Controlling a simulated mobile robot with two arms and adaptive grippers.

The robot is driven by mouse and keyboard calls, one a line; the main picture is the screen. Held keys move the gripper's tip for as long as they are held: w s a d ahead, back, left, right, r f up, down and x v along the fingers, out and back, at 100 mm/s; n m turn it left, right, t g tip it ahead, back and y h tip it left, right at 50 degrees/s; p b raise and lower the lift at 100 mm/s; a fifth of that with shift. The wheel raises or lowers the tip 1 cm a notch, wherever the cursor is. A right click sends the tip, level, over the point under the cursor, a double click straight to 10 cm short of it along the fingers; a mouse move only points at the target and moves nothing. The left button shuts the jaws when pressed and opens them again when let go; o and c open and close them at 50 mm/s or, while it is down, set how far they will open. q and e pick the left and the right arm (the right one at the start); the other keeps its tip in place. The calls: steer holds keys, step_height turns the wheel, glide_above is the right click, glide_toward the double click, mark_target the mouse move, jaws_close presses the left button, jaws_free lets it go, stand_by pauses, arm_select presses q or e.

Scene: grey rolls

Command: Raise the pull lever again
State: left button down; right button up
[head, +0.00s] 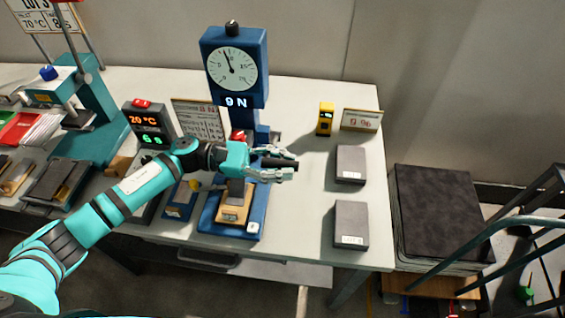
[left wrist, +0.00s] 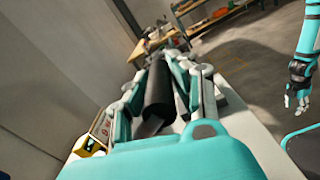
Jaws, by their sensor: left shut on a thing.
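The blue test stand (head: 262,182) carries a round dial (head: 231,69) and a display reading 9 N. The pull lever (head: 281,162) ends in a thick black grip that sticks out to the right of the stand. My left gripper (head: 284,168) is shut around this grip, and its fingers hide part of it. In the left wrist view the black grip (left wrist: 158,92) lies between the two fingers. A tan block (head: 234,209) is on the stand's base under the column. My right gripper (left wrist: 298,101) hangs open and empty, away from the table.
Two grey flat blocks (head: 350,165) (head: 351,225) lie on the table (head: 310,205) to the right. A yellow device (head: 325,119) and a small sign (head: 361,120) stand behind them. A temperature display unit (head: 146,121) and a teal press (head: 90,115) stand to the left.

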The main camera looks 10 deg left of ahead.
arm_select(q)
steer(key=shift+r, duration=0.1)
steer(key=shift+w+r+n+b, duration=0.3)
steer(key=shift+w+r+n, duration=0.05)
steer(key=shift+r+n, duration=0.1)
steer(key=w+r+n+b, duration=0.5)
steer(key=w+r+b, duration=0.1)
steer(key=w+r, duration=0.1)
steer(key=shift+w+r, duration=0.15)
steer(key=shift+w, duration=0.5)
